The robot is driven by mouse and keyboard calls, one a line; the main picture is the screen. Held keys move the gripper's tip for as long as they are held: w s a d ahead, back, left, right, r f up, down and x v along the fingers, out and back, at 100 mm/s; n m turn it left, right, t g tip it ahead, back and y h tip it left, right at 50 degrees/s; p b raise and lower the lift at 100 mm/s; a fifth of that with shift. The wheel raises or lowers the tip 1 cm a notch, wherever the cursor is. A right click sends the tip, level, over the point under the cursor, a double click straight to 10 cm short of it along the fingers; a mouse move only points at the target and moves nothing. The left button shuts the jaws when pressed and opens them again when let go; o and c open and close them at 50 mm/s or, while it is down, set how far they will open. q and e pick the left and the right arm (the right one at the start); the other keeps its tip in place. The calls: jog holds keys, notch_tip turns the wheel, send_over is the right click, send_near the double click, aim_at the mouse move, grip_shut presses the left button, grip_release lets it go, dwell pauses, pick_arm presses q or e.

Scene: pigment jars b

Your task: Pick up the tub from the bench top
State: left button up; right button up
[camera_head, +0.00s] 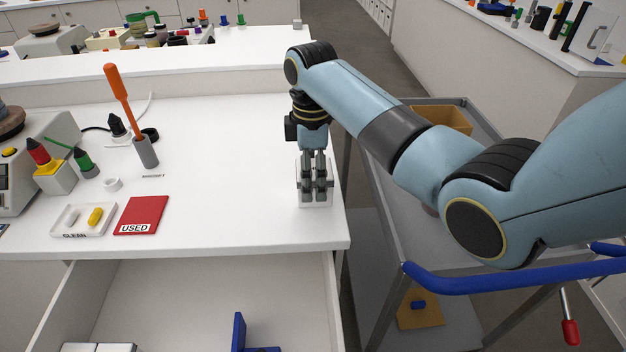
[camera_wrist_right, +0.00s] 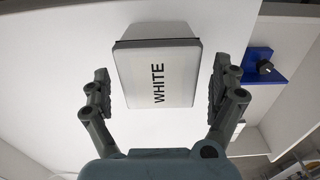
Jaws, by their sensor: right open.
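The tub (camera_wrist_right: 143,62) is a white, squarish tub with "WHITE" on its label. In the right wrist view it lies between the two fingers of my right gripper (camera_wrist_right: 161,92), with a visible gap on each side. In the head view my right gripper (camera_head: 314,187) points down over the tub (camera_head: 316,204) near the right edge of the bench top (camera_head: 235,200), and its fingers hide much of it. The right gripper is open. My left gripper is not in view.
A red "USED" mat (camera_head: 142,213), a "CLEAN" tray (camera_head: 62,232) and a grey holder (camera_head: 146,152) with an orange-handled tool stand left. An open drawer (camera_head: 200,300) with a blue part (camera_head: 239,331) is below. A cart with a blue handle (camera_head: 500,281) stands right.

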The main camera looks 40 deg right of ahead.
jog(key=f, duration=0.3)
jog(key=shift+s+d+f, duration=0.1)
jog(key=shift+d+f, duration=0.15)
jog(key=shift+f, duration=0.05)
jog(key=c, duration=0.5)
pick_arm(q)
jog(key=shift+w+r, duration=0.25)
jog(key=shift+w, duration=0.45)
pick_arm(e)
jog(key=c, duration=0.8)
